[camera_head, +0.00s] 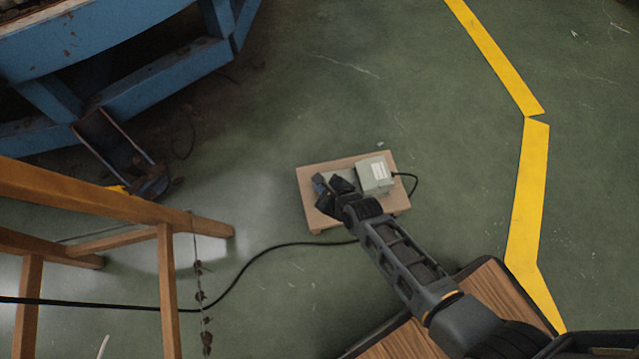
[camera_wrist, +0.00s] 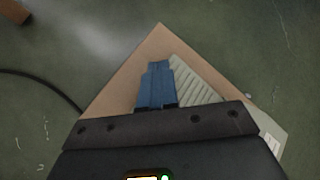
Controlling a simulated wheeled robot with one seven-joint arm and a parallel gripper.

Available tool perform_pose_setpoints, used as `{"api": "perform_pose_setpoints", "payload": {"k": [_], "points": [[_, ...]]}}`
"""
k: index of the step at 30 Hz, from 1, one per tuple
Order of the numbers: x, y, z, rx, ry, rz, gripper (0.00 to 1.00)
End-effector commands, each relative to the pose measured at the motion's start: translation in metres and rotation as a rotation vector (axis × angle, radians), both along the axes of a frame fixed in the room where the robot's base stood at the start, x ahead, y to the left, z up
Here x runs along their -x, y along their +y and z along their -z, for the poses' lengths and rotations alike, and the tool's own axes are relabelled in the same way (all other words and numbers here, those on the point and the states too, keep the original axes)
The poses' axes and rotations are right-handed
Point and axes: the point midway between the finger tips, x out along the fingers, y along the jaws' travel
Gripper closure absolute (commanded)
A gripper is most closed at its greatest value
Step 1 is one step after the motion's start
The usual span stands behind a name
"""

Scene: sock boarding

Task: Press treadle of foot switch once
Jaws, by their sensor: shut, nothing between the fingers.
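The foot switch stands on a square tan wooden board (camera_head: 313,172) on the floor. Its pale grey-green box (camera_head: 374,174) with a white label is at the board's right side in the head view. My gripper (camera_head: 319,182) is over the left part of the board, fingers pointing down. In the wrist view its blue fingers (camera_wrist: 157,70) are shut together and empty, overlapping the treadle's left edge. I cannot tell whether they touch it.
A wooden stand (camera_head: 168,285) with a hanging chain is at the lower left. A black cable (camera_head: 245,265) runs along the floor to the board. A blue machine frame (camera_head: 150,85) fills the upper left. A brown wood-grain surface (camera_head: 490,290) lies below my arm. Floor right of the board is clear.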

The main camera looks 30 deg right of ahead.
Motion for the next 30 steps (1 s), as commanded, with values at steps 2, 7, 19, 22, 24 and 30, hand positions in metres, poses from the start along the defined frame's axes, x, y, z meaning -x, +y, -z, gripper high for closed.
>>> {"api": "perform_pose_setpoints", "payload": {"k": [2, 7, 19, 22, 24, 30], "points": [[0.002, -0.001, -0.007, 0.0, 0.003, 0.001, 1.0], [0.002, -0.003, -0.016, 0.0, 0.004, 0.0, 1.0], [0.003, -0.005, -0.027, 0.0, 0.002, 0.0, 1.0], [0.003, -0.005, -0.027, 0.001, 0.002, 0.001, 1.0], [0.002, -0.005, -0.027, 0.001, 0.002, 0.001, 1.0], [0.003, -0.006, -0.036, 0.0, 0.001, 0.001, 1.0]]}}
